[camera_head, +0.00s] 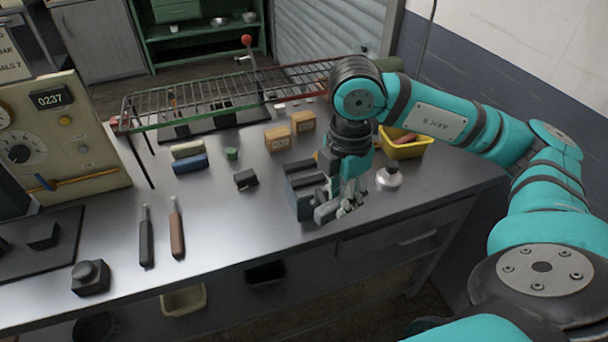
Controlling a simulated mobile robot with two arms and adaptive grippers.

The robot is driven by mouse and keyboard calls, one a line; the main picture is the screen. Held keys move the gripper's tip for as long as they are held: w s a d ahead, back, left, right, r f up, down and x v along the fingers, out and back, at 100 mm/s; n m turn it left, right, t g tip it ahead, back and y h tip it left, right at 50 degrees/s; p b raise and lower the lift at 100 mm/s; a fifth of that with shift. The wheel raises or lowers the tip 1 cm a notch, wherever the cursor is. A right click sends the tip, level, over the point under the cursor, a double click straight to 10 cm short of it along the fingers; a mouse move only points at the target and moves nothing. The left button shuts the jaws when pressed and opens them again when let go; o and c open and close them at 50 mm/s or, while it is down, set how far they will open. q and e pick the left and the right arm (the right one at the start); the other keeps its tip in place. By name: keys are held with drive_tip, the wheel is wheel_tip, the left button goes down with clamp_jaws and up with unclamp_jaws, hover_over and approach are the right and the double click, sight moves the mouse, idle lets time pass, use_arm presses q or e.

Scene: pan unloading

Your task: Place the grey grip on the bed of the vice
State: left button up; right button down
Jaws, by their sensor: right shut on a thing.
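The blue-grey vice (299,190) stands on the steel bench, right of centre, with its stepped jaws facing up. My right gripper (346,204) is at the right side of the vice, pointing down, and overlaps it in this view. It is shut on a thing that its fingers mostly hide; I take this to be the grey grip. I cannot tell whether the held thing touches the vice bed. My left gripper is not in view.
A wire rack (215,100) spans the back of the bench. Wooden blocks (277,139), a small dark block (245,179), a yellow bin (405,149) and a silver-topped container (389,178) surround the vice. Two handled tools (177,235) lie left; bench between them and the vice is clear.

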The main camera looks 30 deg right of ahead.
drive_tip(key=shift+d+r+m, duration=0.15)
drive_tip(key=shift+d+m, duration=0.05)
drive_tip(key=shift+m, duration=1)
drive_tip(key=shift+w+r, duration=0.1)
drive_tip(key=shift+w, duration=0.2)
drive_tip(key=p, duration=0.5)
hover_over(305, 175)
drive_tip(key=shift+s+f, duration=0.15)
drive_tip(key=shift+f, duration=0.6)
drive_tip(key=shift+f+p, duration=0.3)
drive_tip(key=shift+p, duration=0.25)
wheel_tip(305, 175, down, 2)
drive_tip(key=shift+f+p, duration=0.2)
drive_tip(key=shift+p, duration=0.4)
drive_tip(key=shift+d+f, duration=0.1)
drive_tip(key=shift+f, duration=0.2)
